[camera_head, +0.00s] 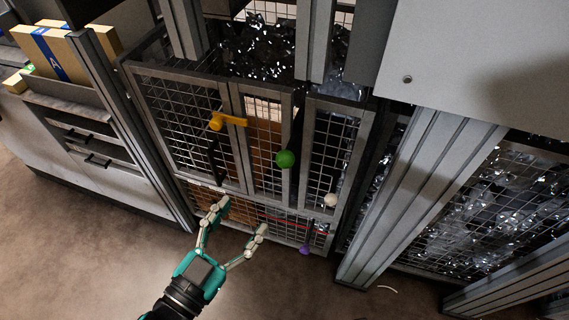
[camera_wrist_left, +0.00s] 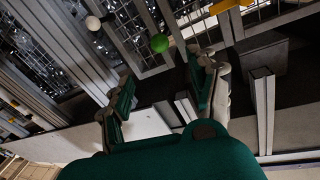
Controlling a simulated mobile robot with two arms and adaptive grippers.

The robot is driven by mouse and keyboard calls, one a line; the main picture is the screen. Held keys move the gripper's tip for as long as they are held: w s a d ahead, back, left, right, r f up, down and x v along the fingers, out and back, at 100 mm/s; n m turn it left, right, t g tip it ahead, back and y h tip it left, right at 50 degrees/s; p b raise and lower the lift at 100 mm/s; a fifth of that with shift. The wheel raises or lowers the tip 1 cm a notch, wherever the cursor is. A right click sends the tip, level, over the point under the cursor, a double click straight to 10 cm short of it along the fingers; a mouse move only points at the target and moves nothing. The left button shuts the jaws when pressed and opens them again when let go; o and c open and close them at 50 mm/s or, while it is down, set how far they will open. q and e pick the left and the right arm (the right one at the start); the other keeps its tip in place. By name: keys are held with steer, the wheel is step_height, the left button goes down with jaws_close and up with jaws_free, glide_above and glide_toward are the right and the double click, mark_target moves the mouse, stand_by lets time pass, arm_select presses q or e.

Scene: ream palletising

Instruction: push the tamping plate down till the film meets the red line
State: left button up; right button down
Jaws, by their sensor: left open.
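My left gripper (camera_head: 243,216) is open and empty in front of the lower part of a wire-mesh cage (camera_head: 236,92). In the left wrist view its two fingers (camera_wrist_left: 163,72) are spread, with nothing between them. Shiny crumpled film (camera_head: 262,50) shows at the top of the cage and behind its mesh. A thin red line (camera_head: 300,222) crosses the lower right of the cage front. A brown panel (camera_head: 264,138) shows behind the mesh; I cannot tell whether it is the tamping plate. My right gripper is out of view.
The cage front carries a yellow handle (camera_head: 216,121), a green ball knob (camera_head: 285,159), a white ball knob (camera_head: 331,199) and a purple knob (camera_head: 305,249). A grey post (camera_head: 415,195) stands right of it. Brown boxes (camera_head: 45,52) lie at upper left.

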mark_target(281, 166)
arm_select(q)
steer(key=x, duration=1.6)
steer(key=shift+w+d+f, duration=0.1)
steer(key=shift+w+d, duration=0.05)
steer(key=shift+w, duration=0.1)
jaws_close()
